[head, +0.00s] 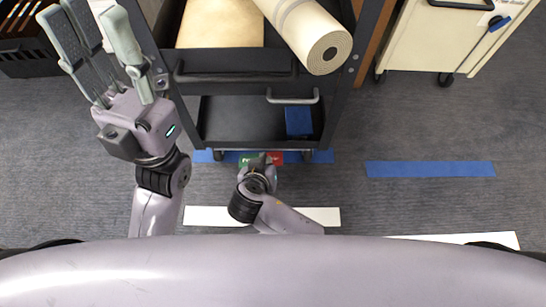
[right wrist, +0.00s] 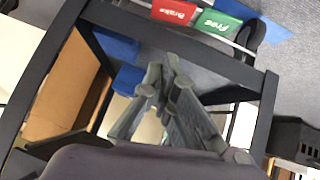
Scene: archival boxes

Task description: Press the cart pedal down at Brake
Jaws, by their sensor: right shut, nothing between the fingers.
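The cart (head: 235,80) is black with shelves. Low at its near side is a foot pedal with a red Brake part (head: 276,158) and a green Free part (head: 246,159). In the right wrist view the red Brake label (right wrist: 174,11) and green Free label (right wrist: 217,24) show clearly. My right gripper (head: 264,160) is shut and empty. In the head view it overlaps the pedal near where red meets green; I cannot tell whether it touches. Its closed fingers (right wrist: 165,85) also show in the right wrist view. My left gripper (head: 100,42) is open and empty, left of the cart.
A cream roll (head: 308,32) lies on the cart's top, and a blue box (head: 299,121) sits on its lower shelf. A cream cart (head: 430,45) stands at right, a black crate (head: 28,55) at far left. Blue tape (head: 430,169) marks open carpet at right.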

